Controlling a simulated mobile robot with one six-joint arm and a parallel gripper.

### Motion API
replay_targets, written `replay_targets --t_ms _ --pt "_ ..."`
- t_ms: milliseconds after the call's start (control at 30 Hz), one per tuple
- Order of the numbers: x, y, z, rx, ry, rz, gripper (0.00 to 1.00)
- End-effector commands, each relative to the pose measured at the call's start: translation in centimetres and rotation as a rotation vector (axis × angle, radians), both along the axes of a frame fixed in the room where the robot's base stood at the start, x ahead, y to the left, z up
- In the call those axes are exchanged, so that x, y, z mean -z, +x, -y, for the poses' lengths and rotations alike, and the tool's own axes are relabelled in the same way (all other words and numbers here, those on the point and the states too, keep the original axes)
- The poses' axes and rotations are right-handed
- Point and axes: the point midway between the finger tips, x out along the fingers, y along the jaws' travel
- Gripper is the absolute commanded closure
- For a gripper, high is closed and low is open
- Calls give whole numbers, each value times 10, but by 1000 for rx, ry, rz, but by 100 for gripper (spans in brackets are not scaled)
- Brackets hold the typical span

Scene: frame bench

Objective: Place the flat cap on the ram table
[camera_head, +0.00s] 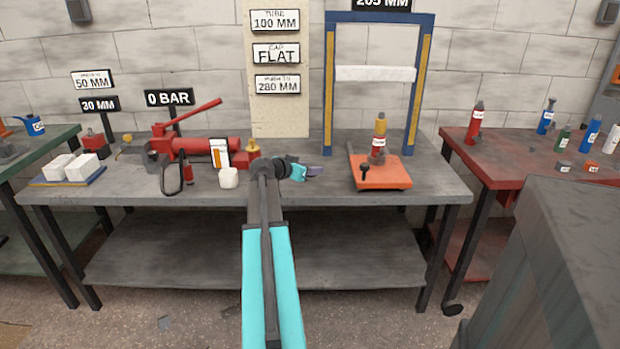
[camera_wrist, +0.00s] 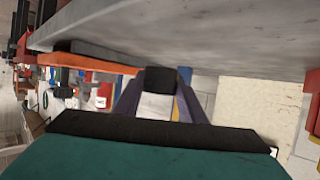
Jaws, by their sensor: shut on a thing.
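My gripper (camera_head: 312,171) reaches over the middle of the bench, left of the orange plate. In the wrist view, my gripper (camera_wrist: 158,98) has its dark purple fingers closed around a small dark block (camera_wrist: 160,79), held at the fingertips. I take this block for the flat cap; its full shape is hidden. The orange plate (camera_head: 392,182), which may be the ram table, lies on the bench before the blue frame. A red ram with a yellow upper part (camera_head: 379,140) stands upright on it. The held block is apart from the plate and ram.
The blue frame (camera_head: 328,90) has a white crossbar (camera_head: 375,73). A red pump (camera_head: 205,147), a white cup (camera_head: 228,178) and a small card (camera_head: 219,153) stand left of my gripper. The bench's (camera_head: 435,185) right end is bare. A grey cabinet (camera_head: 560,250) stands front right.

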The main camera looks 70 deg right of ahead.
Motion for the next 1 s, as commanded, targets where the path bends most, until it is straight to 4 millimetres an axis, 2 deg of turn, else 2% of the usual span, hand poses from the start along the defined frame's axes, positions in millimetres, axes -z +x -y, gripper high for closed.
replay_targets --t_ms 33,200,300,833,867,967,1000 --pt "0 4 5 0 -1 0 88" --pt "26 2 2 1 1 -1 88" --pt "33 2 2 0 -1 0 88" --pt "38 1 2 0 -2 0 88" --pt "38 1 2 0 -1 1 61" --pt "38 1 2 0 -1 1 44" --pt "38 1 2 0 -1 1 44"
